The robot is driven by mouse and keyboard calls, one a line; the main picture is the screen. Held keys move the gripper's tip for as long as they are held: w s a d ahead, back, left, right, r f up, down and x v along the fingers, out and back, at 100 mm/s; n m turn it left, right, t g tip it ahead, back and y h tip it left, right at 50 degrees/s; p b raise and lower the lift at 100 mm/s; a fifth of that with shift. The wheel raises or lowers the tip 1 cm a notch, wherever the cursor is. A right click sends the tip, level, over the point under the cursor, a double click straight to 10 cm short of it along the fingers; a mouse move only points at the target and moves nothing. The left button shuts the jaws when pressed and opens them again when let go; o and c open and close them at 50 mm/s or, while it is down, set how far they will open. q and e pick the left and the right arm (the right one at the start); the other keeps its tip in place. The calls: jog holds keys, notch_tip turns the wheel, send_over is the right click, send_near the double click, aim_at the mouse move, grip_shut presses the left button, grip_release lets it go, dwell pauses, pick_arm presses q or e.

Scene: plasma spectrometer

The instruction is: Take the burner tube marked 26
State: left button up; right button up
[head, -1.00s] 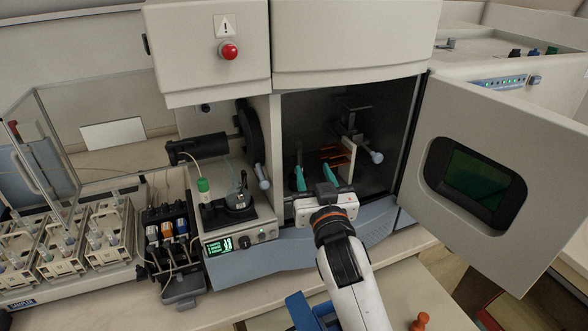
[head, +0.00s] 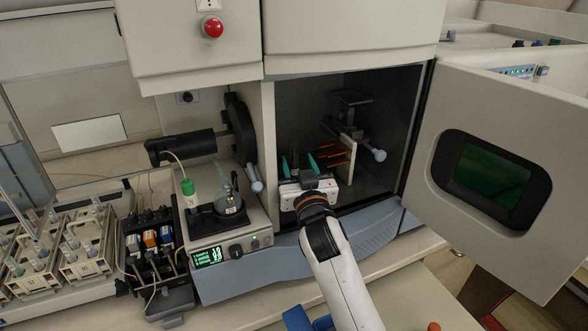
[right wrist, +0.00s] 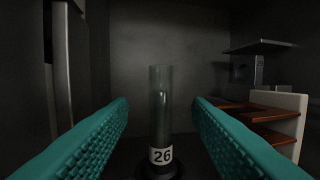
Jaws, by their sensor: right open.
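The burner tube marked 26 (right wrist: 160,108) stands upright in the right wrist view, a clear glass tube with a white label at its foot, on a dark round base (right wrist: 155,172). My right gripper (right wrist: 160,112) is open, with teal ridged fingers on the left and right of the tube and gaps on both sides. In the head view my right gripper (head: 299,163) reaches into the open chamber (head: 300,110). I cannot make out the tube clearly there. My left gripper is not in view.
Copper-coloured bars on a pale upright plate (head: 347,158) stand right of my gripper inside the chamber; the plate also shows in the right wrist view (right wrist: 292,122). The open door (head: 480,90) is at the right. A flask (head: 228,200) stands outside, left of the chamber.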

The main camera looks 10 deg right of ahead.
aim_at(295, 155)
jog(key=shift+w+r, duration=0.1)
jog(key=shift+w, duration=0.6)
jog(key=shift+w+r+p, duration=0.15)
jog(key=shift+w+p, duration=0.2)
jog(key=shift+p, duration=0.05)
jog(key=w, duration=0.1)
jog(key=w+p, duration=0.1)
jog(key=w, duration=0.1)
jog(key=shift+w+r, duration=0.1)
jog(key=shift+r, duration=0.2)
jog(key=shift+w+f+p, duration=0.1)
jog(key=shift+w+p, duration=0.2)
jog(key=shift+w, duration=0.25)
grip_shut()
